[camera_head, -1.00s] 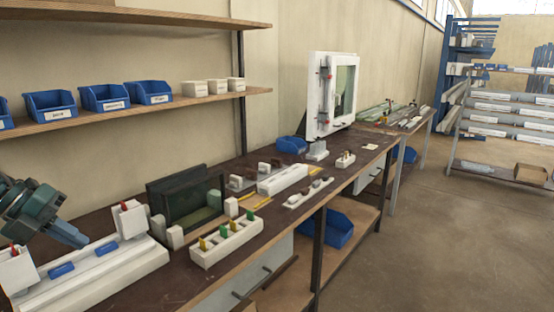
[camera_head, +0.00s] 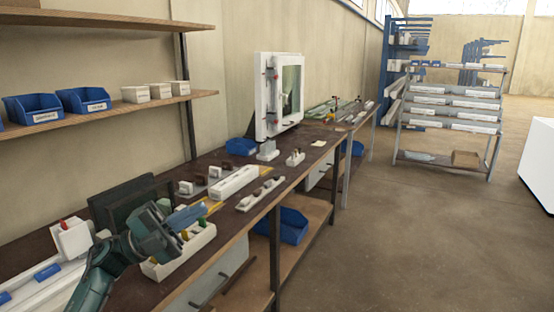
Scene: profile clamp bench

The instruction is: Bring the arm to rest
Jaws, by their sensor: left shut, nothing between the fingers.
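My left gripper (camera_head: 186,216) is at the lower left of the head view, its arm rising from the bottom edge. Its fingers are shut with nothing between them. It appears over a white rack (camera_head: 175,264) with coloured pegs and hides part of it; I cannot tell the gap between them. The white clamp fixture (camera_head: 72,240) with a red-tipped clamp and blue pads is left of my arm, cut off by the frame's edge. My right gripper is not in view.
The dark workbench (camera_head: 225,214) carries a dark panel (camera_head: 122,200), a long white block (camera_head: 233,182) and a white window frame (camera_head: 277,95). Blue bins (camera_head: 33,109) stand on the wall shelf. A white box (camera_head: 540,165) stands right; the floor between is clear.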

